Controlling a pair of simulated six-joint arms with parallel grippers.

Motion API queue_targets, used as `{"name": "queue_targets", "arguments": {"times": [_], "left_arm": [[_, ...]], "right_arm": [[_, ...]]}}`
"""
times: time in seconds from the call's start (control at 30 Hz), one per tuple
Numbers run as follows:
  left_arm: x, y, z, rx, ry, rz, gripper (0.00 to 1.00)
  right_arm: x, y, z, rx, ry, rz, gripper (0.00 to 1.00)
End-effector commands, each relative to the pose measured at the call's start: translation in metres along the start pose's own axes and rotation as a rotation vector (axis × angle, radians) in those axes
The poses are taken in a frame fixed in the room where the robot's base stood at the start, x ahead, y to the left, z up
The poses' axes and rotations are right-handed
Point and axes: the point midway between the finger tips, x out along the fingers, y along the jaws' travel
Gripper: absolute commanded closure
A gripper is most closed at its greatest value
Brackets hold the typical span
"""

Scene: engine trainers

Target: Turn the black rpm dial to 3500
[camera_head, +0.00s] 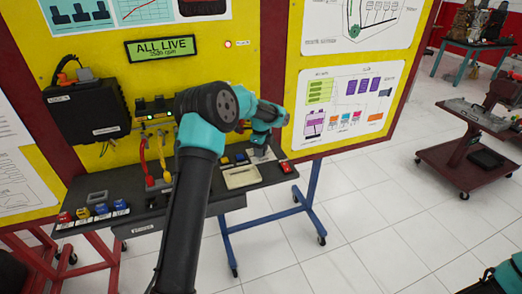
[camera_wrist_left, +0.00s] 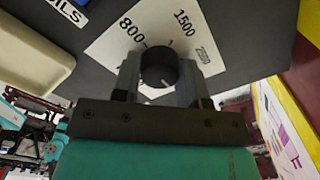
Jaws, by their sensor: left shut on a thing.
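The black rpm dial (camera_wrist_left: 158,68) is a round knob on a pale label plate (camera_wrist_left: 105,45) in the left wrist view. The plate reads 800 and 1500, plus a smaller, blurred number further right. My left gripper (camera_wrist_left: 157,80) is shut on the dial, one finger on each side. In the head view my left gripper (camera_head: 262,142) reaches down at the right part of the bench panel, and the dial is hidden there. The display (camera_head: 161,49) reads ALL LIVE above a small rpm line whose digits are hard to read.
A cream tray (camera_head: 241,177) and a red block (camera_head: 286,167) flank my left gripper on the dark bench (camera_head: 140,205). A black box (camera_head: 87,113) and red and yellow cables (camera_head: 146,165) are at left. The floor to the right is clear up to a cart (camera_head: 470,165).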

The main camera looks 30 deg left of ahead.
Motion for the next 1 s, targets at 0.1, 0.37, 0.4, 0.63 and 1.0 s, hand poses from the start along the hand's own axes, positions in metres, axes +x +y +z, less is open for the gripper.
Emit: {"name": "queue_targets", "arguments": {"times": [0.1,0.37,0.4,0.63,1.0], "left_arm": [[0.0,0.0,0.0,0.001,0.0,0.0,0.84],[0.0,0.0,0.0,0.0,0.0,0.0,0.43],[0.0,0.0,0.0,-0.001,0.0,0.0,0.4],[0.0,0.0,0.0,-0.001,0.0,0.0,0.35],[-0.028,-0.001,0.0,-0.001,-0.001,-0.003,0.35]], "right_arm": [[0.0,0.0,0.0,0.0,0.0,0.0,1.0],[0.0,0.0,0.0,0.0,0.0,0.0,1.0],[0.0,0.0,0.0,0.0,0.0,0.0,1.0],[0.0,0.0,0.0,0.0,0.0,0.0,1.0],[0.0,0.0,0.0,0.0,0.0,0.0,1.0]]}}
